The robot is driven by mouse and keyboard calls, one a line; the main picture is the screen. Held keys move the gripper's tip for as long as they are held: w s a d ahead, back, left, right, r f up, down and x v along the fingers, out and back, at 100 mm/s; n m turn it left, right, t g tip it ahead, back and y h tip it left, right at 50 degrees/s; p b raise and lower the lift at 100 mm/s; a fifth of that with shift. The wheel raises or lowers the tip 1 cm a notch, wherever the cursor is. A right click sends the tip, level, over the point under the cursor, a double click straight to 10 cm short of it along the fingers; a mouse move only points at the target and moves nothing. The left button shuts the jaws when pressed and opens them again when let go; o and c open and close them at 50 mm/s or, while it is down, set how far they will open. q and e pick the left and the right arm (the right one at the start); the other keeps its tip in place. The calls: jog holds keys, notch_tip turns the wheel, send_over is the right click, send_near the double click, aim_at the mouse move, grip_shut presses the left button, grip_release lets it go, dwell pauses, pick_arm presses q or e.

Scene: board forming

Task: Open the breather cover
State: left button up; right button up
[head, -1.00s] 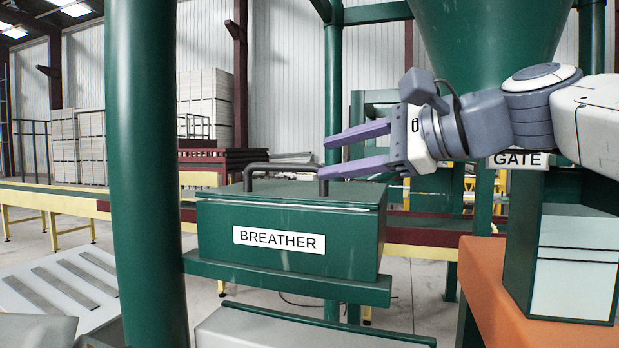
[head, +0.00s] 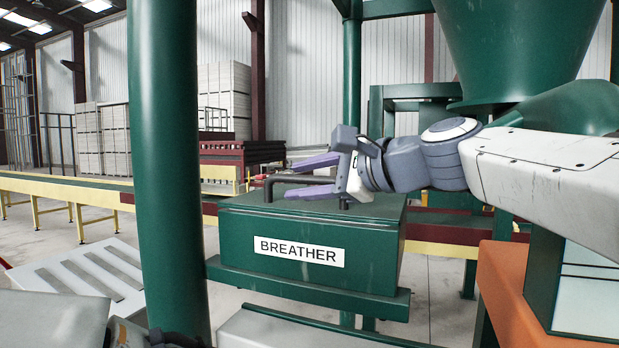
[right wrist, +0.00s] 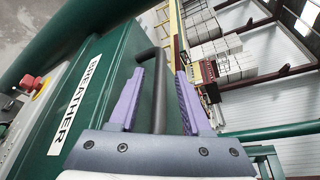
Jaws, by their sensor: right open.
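The breather (head: 300,255) is a green box with a white BREATHER label, on a green ledge in the middle of the head view. Its lid lies flat and shut on top, with a dark bar handle (head: 300,181) across it. The handle also shows in the right wrist view (right wrist: 158,85). My right gripper (head: 312,176) is open at the handle, its purple fingers pointing left. In the right wrist view the handle bar lies between the two fingers (right wrist: 155,98). I cannot tell whether the fingers touch it. My left gripper is not in view.
A thick green post (head: 168,170) stands left of the box. An orange block (head: 510,295) stands at the right. A conveyor with a yellow side (head: 80,193) runs behind. In the right wrist view a red button (right wrist: 30,84) sits near the box.

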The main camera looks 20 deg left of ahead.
grip_shut()
dwell(1.3)
